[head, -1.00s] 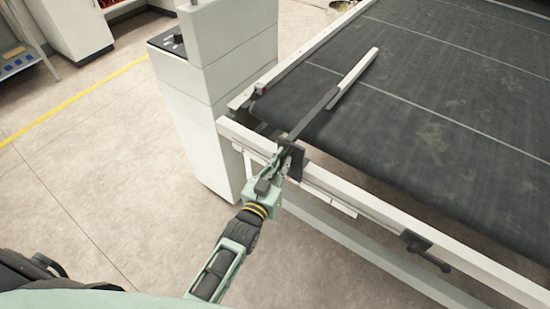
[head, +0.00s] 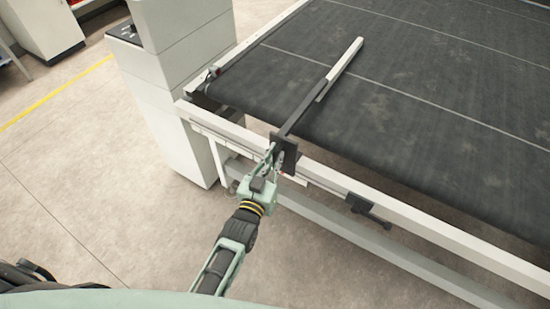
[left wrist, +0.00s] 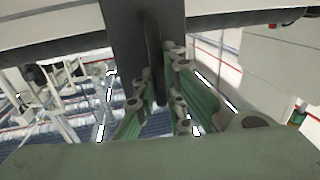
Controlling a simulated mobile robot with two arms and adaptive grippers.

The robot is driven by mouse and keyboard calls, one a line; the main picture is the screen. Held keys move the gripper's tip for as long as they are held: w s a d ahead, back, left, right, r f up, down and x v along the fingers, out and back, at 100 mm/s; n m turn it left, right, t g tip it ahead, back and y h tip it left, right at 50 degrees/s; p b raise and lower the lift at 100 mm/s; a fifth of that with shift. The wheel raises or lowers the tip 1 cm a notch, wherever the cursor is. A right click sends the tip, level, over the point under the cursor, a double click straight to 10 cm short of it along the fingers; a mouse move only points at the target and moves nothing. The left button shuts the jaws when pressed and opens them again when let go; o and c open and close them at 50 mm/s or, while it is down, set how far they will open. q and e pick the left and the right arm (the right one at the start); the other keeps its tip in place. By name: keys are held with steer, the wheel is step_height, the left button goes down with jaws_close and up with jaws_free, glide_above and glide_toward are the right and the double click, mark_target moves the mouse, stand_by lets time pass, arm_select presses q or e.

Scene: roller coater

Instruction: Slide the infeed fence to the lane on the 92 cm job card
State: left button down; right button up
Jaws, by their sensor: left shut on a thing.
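The infeed fence (head: 340,69) is a pale bar on a dark arm (head: 301,112) that reaches over the black belt. Its dark carriage plate (head: 289,154) sits at the white front rail (head: 335,186). My left gripper (head: 273,158) is shut on the fence's handle at the near side of that plate. In the left wrist view, the green fingers (left wrist: 162,75) stand on both sides of a dark upright handle below the dark plate (left wrist: 130,25). The handle's grip is partly hidden by the fingers. No job card or lane marking can be read. My right gripper is not in view.
The black belt (head: 420,115) carries thin pale lines. A white cabinet (head: 165,110) stands at the rail's left end. A dark clamp or crank handle (head: 368,209) sticks out of the rail to the right of the fence. The floor in front is clear.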

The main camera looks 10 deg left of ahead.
arm_select(q)
steer(key=shift+a+f, duration=0.1)
steer(key=c, duration=1.8)
jaws_free()
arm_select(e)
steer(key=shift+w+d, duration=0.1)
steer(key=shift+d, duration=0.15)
arm_select(q)
steer(key=s, duration=0.4)
steer(key=s+a, duration=0.1)
steer(key=s, duration=0.3)
steer(key=s+a, duration=0.1)
steer(key=s, duration=0.3)
